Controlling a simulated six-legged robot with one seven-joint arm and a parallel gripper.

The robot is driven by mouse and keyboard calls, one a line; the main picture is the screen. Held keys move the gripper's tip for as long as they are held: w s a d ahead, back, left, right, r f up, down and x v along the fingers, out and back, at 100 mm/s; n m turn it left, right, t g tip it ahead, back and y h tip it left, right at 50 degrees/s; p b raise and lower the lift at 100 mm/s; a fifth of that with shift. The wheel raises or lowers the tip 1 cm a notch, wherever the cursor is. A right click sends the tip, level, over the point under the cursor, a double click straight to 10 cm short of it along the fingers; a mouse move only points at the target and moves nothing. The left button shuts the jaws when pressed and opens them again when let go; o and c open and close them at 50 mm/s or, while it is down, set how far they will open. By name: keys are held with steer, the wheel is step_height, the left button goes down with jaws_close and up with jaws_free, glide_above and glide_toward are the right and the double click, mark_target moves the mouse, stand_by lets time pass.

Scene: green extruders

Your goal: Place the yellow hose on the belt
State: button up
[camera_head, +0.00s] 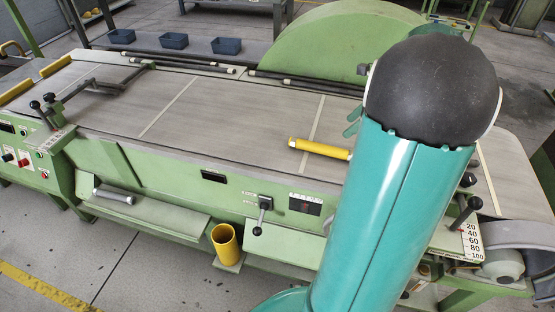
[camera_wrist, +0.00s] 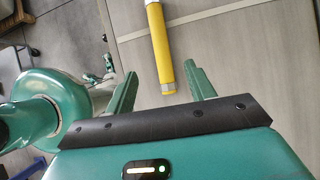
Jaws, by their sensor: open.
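The yellow hose (camera_head: 322,149) is a short yellow tube with pale metal ends. It lies on the grey belt (camera_head: 230,112) of the green machine, close to a light cross line. My arm hides whatever is to the right of it in the head view. In the wrist view the hose (camera_wrist: 157,45) runs from the top edge down to a point between and just beyond my fingertips. My gripper (camera_wrist: 163,82) is open, with one green finger on each side of the hose's near end. Nothing is between the fingers' inner faces in contact.
A yellow cylinder (camera_head: 225,243) stands on a low ledge at the machine's front. A grey roller (camera_head: 114,195) lies on the front shelf. Blue bins (camera_head: 173,41) sit on a bench behind. The belt's left half is largely clear.

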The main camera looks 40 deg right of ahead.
steer(key=w+a+r+n+g+h, duration=0.1)
steer(key=a+r+n, duration=0.2)
steer(key=a+n, duration=0.55)
steer(key=w+a+r+n+g+h, duration=0.15)
steer(key=a+n, duration=0.25)
steer(key=a, duration=0.9)
steer(key=s+a+n+t, duration=0.1)
steer(key=s+a+n, duration=0.3)
steer(key=a+n, duration=0.4)
steer(key=s+a+n+t+h, duration=0.1)
steer(key=s+a+n, duration=0.3)
steer(key=a+n, duration=0.4)
steer(key=shift+s+r+t, duration=0.25)
steer(key=shift+s+t, duration=0.05)
steer(key=shift+t, duration=0.15)
steer(key=c, duration=0.4)
steer(key=shift+s, duration=0.1)
